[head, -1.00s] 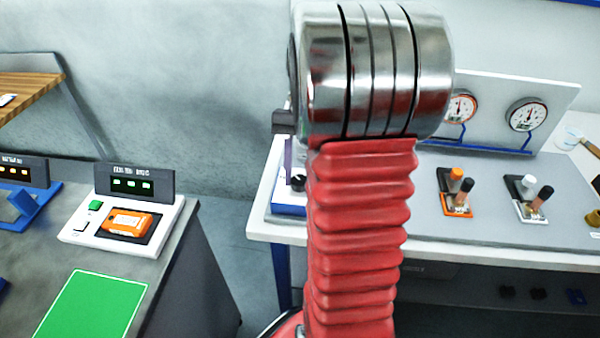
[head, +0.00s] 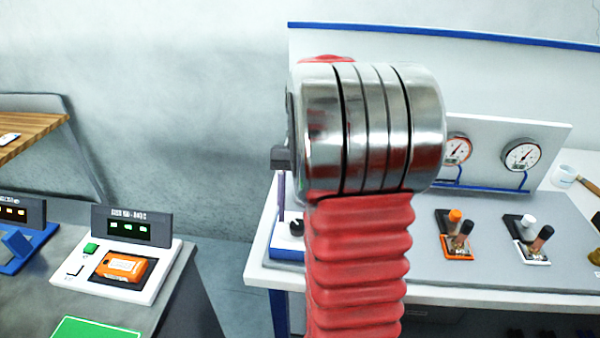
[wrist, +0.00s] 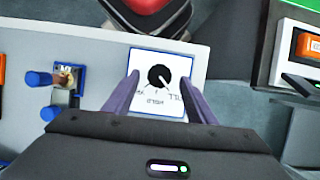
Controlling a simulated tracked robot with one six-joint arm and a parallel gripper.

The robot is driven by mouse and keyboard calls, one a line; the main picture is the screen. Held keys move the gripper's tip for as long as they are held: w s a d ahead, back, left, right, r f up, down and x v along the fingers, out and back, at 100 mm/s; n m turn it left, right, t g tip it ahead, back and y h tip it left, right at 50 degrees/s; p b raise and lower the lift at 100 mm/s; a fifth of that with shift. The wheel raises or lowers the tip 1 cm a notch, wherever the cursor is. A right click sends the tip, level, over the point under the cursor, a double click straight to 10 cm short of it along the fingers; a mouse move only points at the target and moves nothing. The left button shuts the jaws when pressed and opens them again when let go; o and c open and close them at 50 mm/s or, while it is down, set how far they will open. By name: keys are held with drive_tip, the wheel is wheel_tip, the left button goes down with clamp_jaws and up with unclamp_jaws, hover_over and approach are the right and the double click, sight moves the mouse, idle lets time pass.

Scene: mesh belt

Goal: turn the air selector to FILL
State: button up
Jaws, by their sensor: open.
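The air selector is a round black knob (wrist: 158,76) on a white plate with a blue border (wrist: 140,118). Inverted lettering around it includes HOLD below it and what looks like FILL at its lower right. A pale line runs from the knob towards the lower right, but I cannot tell exactly which mark it meets. My gripper (wrist: 160,80) is open, with one purple finger on each side of the knob, apart from it. In the head view the knob (head: 297,228) shows at the bench's left end, beside my arm. One purple finger (head: 281,192) shows there; the rest is hidden.
Two valve stations, one orange (head: 457,253) and one white (head: 533,254), stand on the bench (head: 490,280) to the right. A gauge panel (head: 488,130) stands behind them. A charger with an orange pack (head: 123,267) sits on the left counter, across a gap.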

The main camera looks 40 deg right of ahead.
drive_tip(key=v, duration=1.1)
drive_tip(key=shift+d+r, duration=0.15)
drive_tip(key=shift+r, duration=0.2)
